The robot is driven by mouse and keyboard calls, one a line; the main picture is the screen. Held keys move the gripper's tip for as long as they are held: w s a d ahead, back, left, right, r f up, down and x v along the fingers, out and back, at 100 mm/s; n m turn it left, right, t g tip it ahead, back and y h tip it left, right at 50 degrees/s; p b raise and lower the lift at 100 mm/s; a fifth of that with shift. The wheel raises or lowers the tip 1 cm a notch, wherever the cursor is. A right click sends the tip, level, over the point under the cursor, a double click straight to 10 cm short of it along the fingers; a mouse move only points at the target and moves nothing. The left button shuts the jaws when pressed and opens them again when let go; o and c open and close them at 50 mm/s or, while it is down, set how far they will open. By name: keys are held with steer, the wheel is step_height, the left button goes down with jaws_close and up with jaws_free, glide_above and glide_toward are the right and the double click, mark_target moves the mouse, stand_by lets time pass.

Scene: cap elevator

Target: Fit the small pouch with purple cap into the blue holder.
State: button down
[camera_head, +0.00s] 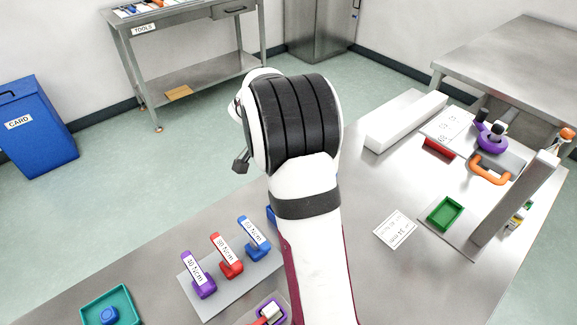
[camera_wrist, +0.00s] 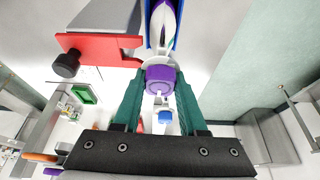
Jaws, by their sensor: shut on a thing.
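The small pouch (camera_wrist: 165,22) is at the top of the wrist view, pale with a purple stripe. Its purple cap (camera_wrist: 160,80) lies between the green fingers of my gripper (camera_wrist: 160,73), which is shut on it at the neck. Blue walls of the holder (camera_wrist: 149,30) show along both sides of the pouch. I cannot tell how deep the pouch sits in it, since its far end is cut off by the frame. In the head view my arm hides the gripper, the pouch and the holder.
A red plate (camera_wrist: 95,46) with a black knob (camera_wrist: 66,64) is left of the cap, close to the left finger. In the head view, purple, red and blue labelled tools (camera_head: 228,262) stand left of my arm. A green tray (camera_head: 445,213) and a purple-and-orange device (camera_head: 489,150) are at right.

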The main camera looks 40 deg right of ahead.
steer(key=shift+f, duration=0.7)
steer(key=shift+r, duration=0.15)
steer(key=shift+r, duration=0.2)
steer(key=shift+f, duration=0.35)
stand_by(1.4)
steer(key=shift+r, duration=0.15)
stand_by(0.3)
steer(key=shift+r, duration=0.2)
steer(key=shift+c, duration=1.9)
jaws_free()
